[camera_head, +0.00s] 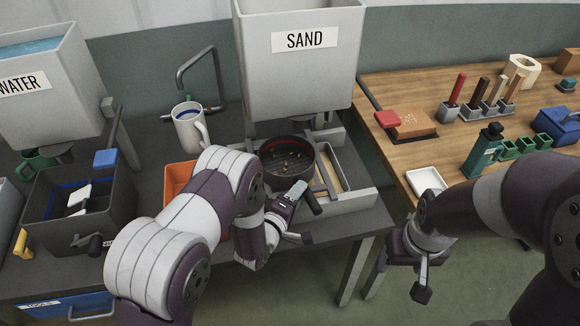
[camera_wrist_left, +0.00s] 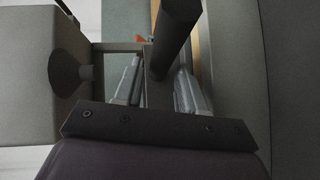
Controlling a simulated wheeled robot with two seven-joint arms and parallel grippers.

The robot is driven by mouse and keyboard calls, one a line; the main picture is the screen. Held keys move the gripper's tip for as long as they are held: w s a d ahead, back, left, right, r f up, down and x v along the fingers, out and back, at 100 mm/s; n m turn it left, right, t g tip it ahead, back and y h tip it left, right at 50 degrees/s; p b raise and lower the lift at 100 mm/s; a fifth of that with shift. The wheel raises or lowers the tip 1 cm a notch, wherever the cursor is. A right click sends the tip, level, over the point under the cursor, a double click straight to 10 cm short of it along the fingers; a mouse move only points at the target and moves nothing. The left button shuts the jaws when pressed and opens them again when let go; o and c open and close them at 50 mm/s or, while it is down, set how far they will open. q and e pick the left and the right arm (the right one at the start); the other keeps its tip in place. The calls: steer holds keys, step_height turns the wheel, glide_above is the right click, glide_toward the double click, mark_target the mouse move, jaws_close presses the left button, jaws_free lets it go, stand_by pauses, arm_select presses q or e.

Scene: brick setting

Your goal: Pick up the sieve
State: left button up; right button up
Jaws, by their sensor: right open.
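The sieve (camera_head: 287,163) is a round dark pan with a reddish inner rim and small light bits inside. It sits under the sand hopper. Its dark handle (camera_head: 312,204) points toward the front right. My left gripper (camera_head: 297,191) is close beside the handle. In the left wrist view the handle (camera_wrist_left: 177,30) comes down between the two spread fingers of my left gripper (camera_wrist_left: 158,75), with a gap showing on one side. My right gripper (camera_head: 421,272) is open and empty, low in front of the wooden table.
The sand hopper (camera_head: 300,75) stands behind the sieve. A white mug (camera_head: 188,128) and an orange container (camera_head: 178,179) are to the left, near a dark bin (camera_head: 70,227). The wooden table (camera_head: 430,153) carries tools and a white dish (camera_head: 426,181).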

arm_select(q)
steer(key=shift+x, duration=1.15)
jaws_close()
